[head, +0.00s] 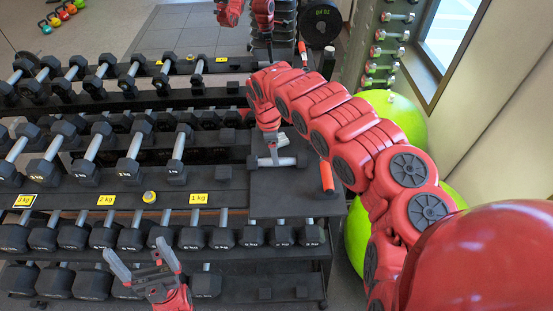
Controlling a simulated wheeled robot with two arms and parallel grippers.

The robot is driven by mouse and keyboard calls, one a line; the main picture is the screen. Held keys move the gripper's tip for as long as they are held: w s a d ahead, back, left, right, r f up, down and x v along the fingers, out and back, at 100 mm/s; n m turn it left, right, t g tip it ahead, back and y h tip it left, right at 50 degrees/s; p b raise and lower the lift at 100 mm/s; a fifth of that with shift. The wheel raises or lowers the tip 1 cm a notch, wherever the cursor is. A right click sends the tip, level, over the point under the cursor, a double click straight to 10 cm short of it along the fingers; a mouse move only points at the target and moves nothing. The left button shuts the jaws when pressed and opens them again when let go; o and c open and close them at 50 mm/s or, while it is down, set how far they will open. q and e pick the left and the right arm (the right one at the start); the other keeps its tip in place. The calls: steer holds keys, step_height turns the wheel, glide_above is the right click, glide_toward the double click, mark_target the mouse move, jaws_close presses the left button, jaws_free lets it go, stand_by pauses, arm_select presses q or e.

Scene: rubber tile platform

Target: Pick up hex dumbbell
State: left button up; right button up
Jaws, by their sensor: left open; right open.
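A small hex dumbbell (275,160) with a grey handle and black heads lies on the dark rack shelf, right of the main dumbbell rows. My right gripper (271,145) comes down from above and is directly over this dumbbell, its fingers near the handle. The jaws are open; I cannot tell whether they touch or straddle the handle. My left gripper (135,248) is at the lower left, in front of the lower dumbbell rows, with its fingers spread and empty.
Rows of hex dumbbells (128,169) fill the rack to the left, with yellow weight labels (106,200). An orange handle (327,177) stands close right of the small dumbbell. Green balls (398,112) and a wall with a window (447,37) are at the right.

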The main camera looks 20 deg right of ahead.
steer(key=shift+s+d+f+p, duration=0.15)
steer(key=shift+f+p, duration=0.4)
steer(key=shift+f, duration=1.25)
jaws_close()
